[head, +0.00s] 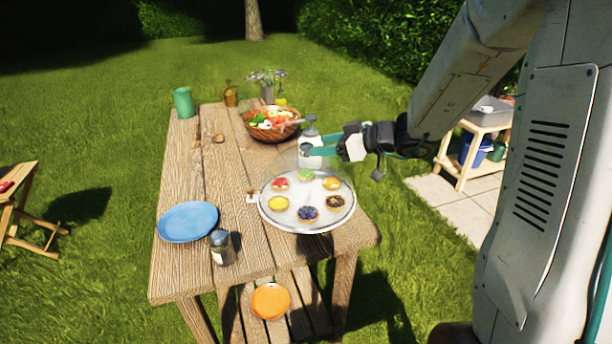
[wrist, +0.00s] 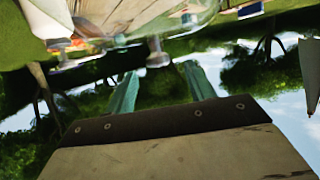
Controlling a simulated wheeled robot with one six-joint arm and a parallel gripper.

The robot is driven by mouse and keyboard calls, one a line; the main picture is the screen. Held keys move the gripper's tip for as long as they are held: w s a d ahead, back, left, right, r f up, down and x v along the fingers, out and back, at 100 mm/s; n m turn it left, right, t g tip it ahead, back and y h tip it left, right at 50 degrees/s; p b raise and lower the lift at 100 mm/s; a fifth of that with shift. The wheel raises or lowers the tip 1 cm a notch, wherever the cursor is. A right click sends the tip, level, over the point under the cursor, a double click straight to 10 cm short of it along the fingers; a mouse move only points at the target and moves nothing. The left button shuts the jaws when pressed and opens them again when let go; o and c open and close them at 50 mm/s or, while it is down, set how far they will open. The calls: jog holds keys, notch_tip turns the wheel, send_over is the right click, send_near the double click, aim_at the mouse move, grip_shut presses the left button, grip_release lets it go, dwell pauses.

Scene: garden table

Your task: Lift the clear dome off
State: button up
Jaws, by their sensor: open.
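A clear dome (head: 300,160) covers a round white tray (head: 274,222) of small coloured tarts on the wooden table. Its outline is faint in the head view. In the wrist view, the dome (wrist: 190,22) fills the top, with its small knob (wrist: 157,58) between or just past the fingertips. My gripper (head: 312,143) is at the dome's top, coming in level from the right. Its two teal fingers, also in the wrist view (wrist: 160,80), are apart, one on each side of the knob. I cannot tell whether they touch it.
A grey-topped white bottle (head: 310,126) stands close behind the fingers. A salad bowl (head: 256,133) is behind left, with flowers (head: 267,78) and a green jug (head: 183,103) farther back. A blue plate (head: 188,222) and a dark jar (head: 222,248) are front left.

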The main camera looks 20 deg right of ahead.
aim_at(312, 146)
jog(key=x, duration=0.6)
jog(key=shift+w+d, duration=0.1)
grip_shut()
